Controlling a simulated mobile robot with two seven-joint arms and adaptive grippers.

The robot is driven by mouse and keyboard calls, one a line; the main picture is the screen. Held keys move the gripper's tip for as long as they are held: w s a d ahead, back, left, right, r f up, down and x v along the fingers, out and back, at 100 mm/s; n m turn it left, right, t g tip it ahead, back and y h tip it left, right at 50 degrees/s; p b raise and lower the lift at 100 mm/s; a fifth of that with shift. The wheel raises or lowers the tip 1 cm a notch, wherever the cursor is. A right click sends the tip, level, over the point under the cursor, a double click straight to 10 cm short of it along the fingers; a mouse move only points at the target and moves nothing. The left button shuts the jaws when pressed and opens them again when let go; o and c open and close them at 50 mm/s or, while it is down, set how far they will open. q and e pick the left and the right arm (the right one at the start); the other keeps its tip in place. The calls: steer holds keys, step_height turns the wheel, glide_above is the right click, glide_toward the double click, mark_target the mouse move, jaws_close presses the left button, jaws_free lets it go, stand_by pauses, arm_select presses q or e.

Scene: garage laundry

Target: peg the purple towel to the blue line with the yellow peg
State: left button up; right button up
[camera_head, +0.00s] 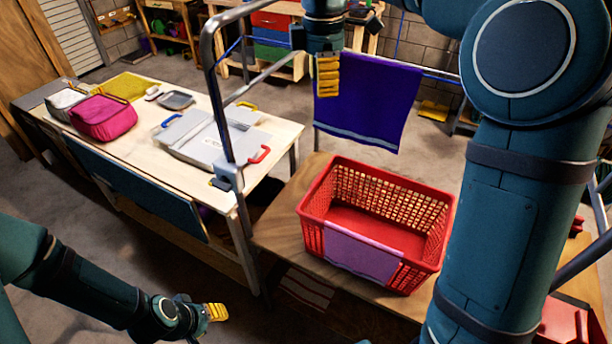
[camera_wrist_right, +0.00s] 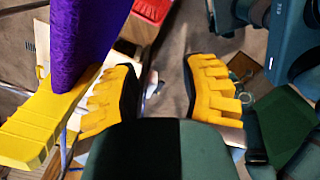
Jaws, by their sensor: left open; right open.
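The purple towel (camera_head: 372,105) hangs over the blue line (camera_head: 442,75) and also shows in the right wrist view (camera_wrist_right: 85,40). The yellow peg (camera_wrist_right: 38,128) is at the towel's edge beside the line in the right wrist view; it appears to be on the towel, but its jaws are not clearly seen. My right gripper (camera_head: 327,78) is at the towel's upper left corner, hiding the peg in the head view. Its yellow fingers (camera_wrist_right: 163,90) are open and empty, with the peg outside them. My left gripper (camera_head: 215,312) is low at the left, open and away from the towel.
A red basket (camera_head: 312,238) with a lilac cloth (camera_head: 360,255) over its side stands on a wooden table (camera_head: 280,225) below the towel. A grey frame post (camera_head: 222,120) stands left of it. A workbench (camera_head: 150,125) at the left holds a pink bag (camera_head: 103,118) and a grey case (camera_head: 205,145).

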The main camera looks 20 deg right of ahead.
steer(key=a+f+m, duration=0.2)
steer(key=f+m, duration=0.3)
steer(key=f, duration=0.6)
steer(key=s+a+f+m+b, duration=0.1)
steer(key=a+f+m, duration=0.1)
steer(key=f+m, duration=0.4)
step_height(320, 180, down, 6)
steer(key=shift+s+r+m+g, duration=0.1)
steer(key=shift+s+m+g, duration=0.1)
steer(key=shift+m+g, duration=0.1)
steer(key=s+a+f+m+t+y+b, duration=0.1)
steer(key=s+f, duration=0.4)
steer(key=f, duration=0.6)
steer(key=s+a+f+m+y+b, duration=0.2)
steer(key=s+a+f+b, duration=0.3)
steer(key=f, duration=0.6)
steer(key=s+a+f+m+t+y+b, duration=0.1)
steer(key=s+a+f+m+b, duration=0.2)
steer(key=f, duration=0.9)
steer(key=s+b, duration=0.1)
steer(key=s, duration=0.2)
steer(key=shift+s+a+t, duration=0.2)
steer(key=shift+a+t, duration=0.1)
steer(key=shift+a, duration=0.1)
steer(key=shift+d, duration=0.1)
